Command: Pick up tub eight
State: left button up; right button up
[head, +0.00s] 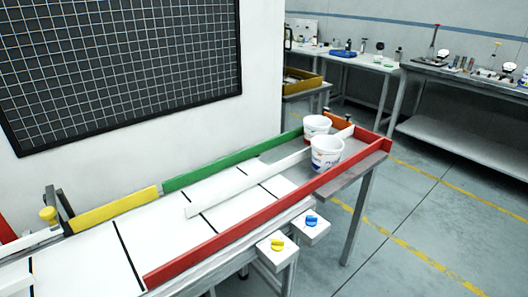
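Two white tubs stand upright at the far end of the long white table. The nearer tub (326,155) has a small coloured print on its side and stands close to the red rail. The other tub (316,125) is behind it, near the green and orange rails. A white divider bar (235,187) runs along the table, with its far end between the tubs. No number is readable on either tub, so I cannot tell which is tub eight. Neither of my grippers shows in the head view.
Red (235,232), green (225,162) and yellow (115,210) rails edge the table (165,237). Yellow (277,245) and blue (311,221) knobs sit on pads at the front. A black grid panel (120,65) is on the wall. Clear floor lies to the right.

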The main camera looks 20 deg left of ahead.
aim_at(326, 155)
jog(key=i+l+u, duration=0.35)
jog(key=l+u, duration=0.2)
jog(key=l, duration=0.15)
jog(key=i+l+u, duration=0.25)
jog(key=l, duration=0.2)
jog(key=l+u, duration=0.55)
jog(key=l, duration=0.3)
